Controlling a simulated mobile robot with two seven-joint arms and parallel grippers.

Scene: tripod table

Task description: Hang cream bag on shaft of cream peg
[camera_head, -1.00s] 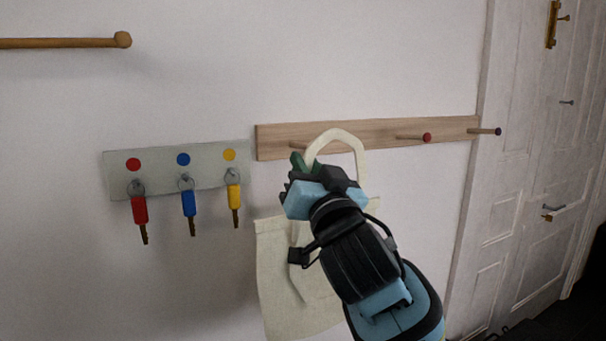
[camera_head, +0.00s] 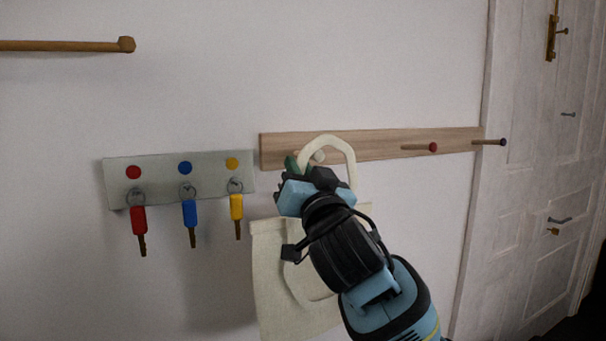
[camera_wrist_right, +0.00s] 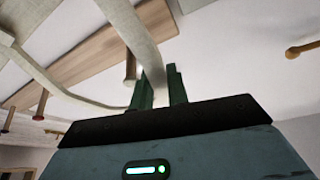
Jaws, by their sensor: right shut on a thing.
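The cream bag (camera_head: 272,285) hangs below my right gripper (camera_head: 297,168), its body in front of the wall. The gripper's green fingers are shut on one side of the bag's handle; the handle strap shows between them in the right wrist view (camera_wrist_right: 155,78). The handle loop (camera_head: 340,146) stands up above the gripper. The cream peg (camera_head: 318,157) sits on the wooden rail, and its end shows through the loop opening. In the wrist view a peg shaft (camera_wrist_right: 130,70) is close beside the strap. I cannot tell whether the loop is around the shaft. My left gripper is out of view.
The wooden rail (camera_head: 380,145) also carries a red-ended peg (camera_head: 432,147) and a dark-ended peg (camera_head: 502,142). Left of it is a grey key board (camera_head: 210,178) with red, blue and yellow keys. A wooden rod (camera_head: 60,45) is upper left; a white door (camera_head: 545,190) is right.

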